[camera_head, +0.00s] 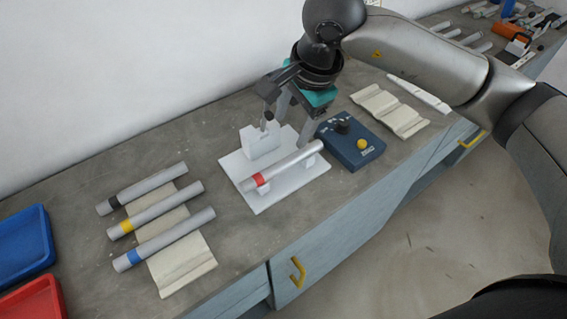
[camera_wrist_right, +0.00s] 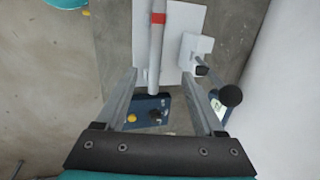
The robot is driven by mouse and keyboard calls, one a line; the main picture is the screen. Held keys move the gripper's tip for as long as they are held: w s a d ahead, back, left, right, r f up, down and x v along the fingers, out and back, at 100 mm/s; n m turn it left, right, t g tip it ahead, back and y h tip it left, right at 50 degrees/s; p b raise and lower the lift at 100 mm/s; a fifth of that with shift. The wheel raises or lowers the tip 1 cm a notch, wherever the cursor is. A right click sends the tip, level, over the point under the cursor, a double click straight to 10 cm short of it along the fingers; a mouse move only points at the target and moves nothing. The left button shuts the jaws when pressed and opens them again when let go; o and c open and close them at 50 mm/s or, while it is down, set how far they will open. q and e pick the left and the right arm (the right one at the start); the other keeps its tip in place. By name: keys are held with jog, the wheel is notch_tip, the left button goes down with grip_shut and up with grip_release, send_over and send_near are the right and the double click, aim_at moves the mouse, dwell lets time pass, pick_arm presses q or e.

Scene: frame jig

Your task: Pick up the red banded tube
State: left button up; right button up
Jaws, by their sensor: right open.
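The red banded tube (camera_head: 284,165) is grey with a red band near its left end. It lies across white supports on the white jig plate (camera_head: 262,204) in the head view. In the right wrist view the tube (camera_wrist_right: 156,55) runs up the middle, between the lines of the two fingers. My right gripper (camera_head: 292,127) is open, pointing down just above and behind the tube's right part. Its two fingers also show in the right wrist view (camera_wrist_right: 160,85), apart with nothing between their tips that I can tell is touched. My left gripper is not in view.
A blue control box (camera_head: 350,146) with a yellow button sits right of the jig. A white upright block with a clamp (camera_head: 260,140) stands behind the tube. Black, yellow and blue banded tubes (camera_head: 160,215) lie on a cream rack at left. Blue (camera_head: 22,238) and red trays stand far left.

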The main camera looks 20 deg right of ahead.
send_over(284, 162)
jog(key=f, duration=0.6)
jog(key=s+f, duration=0.1)
jog(key=f, duration=0.2)
jog(key=shift+d+f, duration=0.25)
jog(key=shift+d, duration=0.1)
jog(key=shift+s+p+x, duration=0.15)
jog(key=shift+p+x, duration=0.1)
jog(key=shift+x, duration=1.1)
jog(key=shift+s+p+x, duration=0.1)
jog(key=shift+p+x, duration=0.1)
jog(key=shift+x, duration=1.15)
grip_shut()
